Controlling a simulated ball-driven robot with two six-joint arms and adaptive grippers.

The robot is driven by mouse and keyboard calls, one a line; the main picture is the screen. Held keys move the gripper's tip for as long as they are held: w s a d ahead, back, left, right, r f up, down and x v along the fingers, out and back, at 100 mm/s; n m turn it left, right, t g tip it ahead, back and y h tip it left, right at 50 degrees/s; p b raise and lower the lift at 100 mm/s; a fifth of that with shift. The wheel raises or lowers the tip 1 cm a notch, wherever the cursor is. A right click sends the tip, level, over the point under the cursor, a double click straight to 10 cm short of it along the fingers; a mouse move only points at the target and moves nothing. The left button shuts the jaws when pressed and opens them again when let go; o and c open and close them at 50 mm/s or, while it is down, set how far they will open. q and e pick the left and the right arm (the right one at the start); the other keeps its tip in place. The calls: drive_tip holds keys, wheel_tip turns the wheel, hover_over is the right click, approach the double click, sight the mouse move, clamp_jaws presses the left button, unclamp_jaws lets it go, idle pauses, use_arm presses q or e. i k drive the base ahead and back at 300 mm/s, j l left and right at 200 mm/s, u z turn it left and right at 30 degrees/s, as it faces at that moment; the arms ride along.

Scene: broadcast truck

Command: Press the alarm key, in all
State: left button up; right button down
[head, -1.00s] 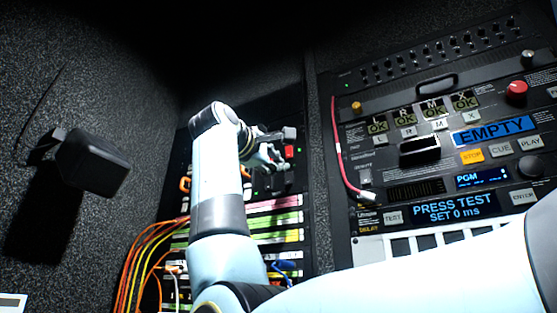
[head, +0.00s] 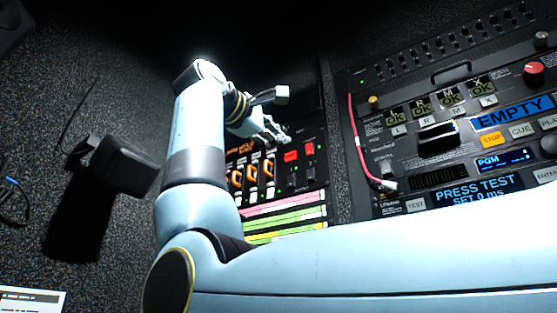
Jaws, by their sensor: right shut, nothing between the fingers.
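My right gripper (head: 277,132) is shut and empty. It hangs in front of the dark rack, just above and left of two lit red keys, a wider one (head: 290,156) and a narrower one (head: 309,148). The fingers look apart from both keys, though the depth is hard to judge. No alarm label is readable, so I cannot tell which key is the alarm key. My right arm covers part of the rack's left side. My left gripper is not in view.
Orange-handled parts (head: 252,176) sit left of the red keys, above pink and green strips (head: 285,223). At right is a control panel with a PRESS TEST display (head: 478,190) and a red knob (head: 534,72). A red cable (head: 356,140) hangs on its left edge. A black box (head: 122,165) juts from the left wall.

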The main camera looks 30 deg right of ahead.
sight(290, 155)
drive_tip(key=k+j, duration=0.1)
drive_tip(key=j, duration=0.25)
drive_tip(key=k+j, duration=0.1)
drive_tip(key=j, duration=0.25)
drive_tip(key=k+j, duration=0.1)
drive_tip(key=j, duration=0.6)
drive_tip(key=k, duration=0.05)
